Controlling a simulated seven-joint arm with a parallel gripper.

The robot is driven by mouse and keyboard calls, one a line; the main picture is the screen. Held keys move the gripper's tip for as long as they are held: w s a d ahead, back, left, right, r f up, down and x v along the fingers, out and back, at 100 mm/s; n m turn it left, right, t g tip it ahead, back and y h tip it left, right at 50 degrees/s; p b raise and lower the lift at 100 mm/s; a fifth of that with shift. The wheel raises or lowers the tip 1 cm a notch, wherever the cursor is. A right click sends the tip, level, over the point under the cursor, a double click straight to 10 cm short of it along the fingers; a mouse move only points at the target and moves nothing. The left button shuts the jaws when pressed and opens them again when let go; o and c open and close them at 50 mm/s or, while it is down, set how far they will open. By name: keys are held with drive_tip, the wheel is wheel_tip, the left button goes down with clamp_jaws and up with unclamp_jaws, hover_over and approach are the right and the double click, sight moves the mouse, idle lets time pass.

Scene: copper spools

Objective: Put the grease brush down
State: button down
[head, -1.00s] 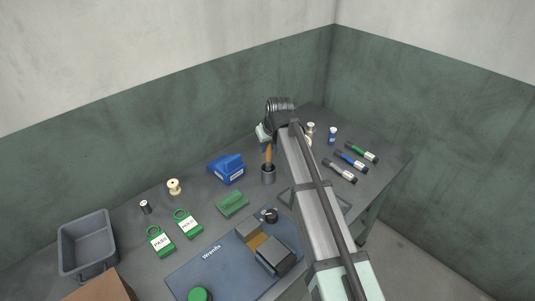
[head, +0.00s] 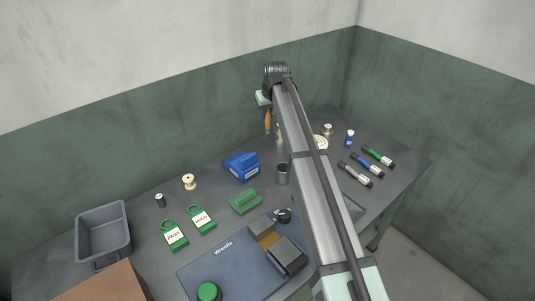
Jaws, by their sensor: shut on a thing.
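The grease brush (head: 267,125) shows as a short orange-brown length hanging roughly upright below my gripper (head: 265,110). My gripper is shut on it and holds it up in the air, near the back wall in the picture. My arm and wrist hide part of the gripper, and the brush's upper end is not visible. A dark grey cup (head: 282,175) stands on the table (head: 135,225), below and to the right of the brush, apart from it.
A blue bin (head: 241,168) and a green block (head: 245,201) stand left of the cup. Green tags (head: 174,236), a cream spool (head: 189,182) and a grey tray (head: 104,232) lie further left. Several marker-like tubes (head: 367,166) lie right of my arm. A blue mat (head: 215,272) is in front.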

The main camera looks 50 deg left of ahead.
sight(269, 120)
wheel_tip(269, 120, down, 10)
drive_tip(key=a, duration=0.1)
drive_tip(key=shift+w+r, duration=0.15)
drive_tip(key=shift+w, duration=0.2)
idle(0.4)
drive_tip(key=c, duration=0.9)
unclamp_jaws()
drive_tip(key=shift+o, duration=0.2)
drive_tip(key=v, duration=1.2)
drive_tip(key=shift+s, duration=0.15)
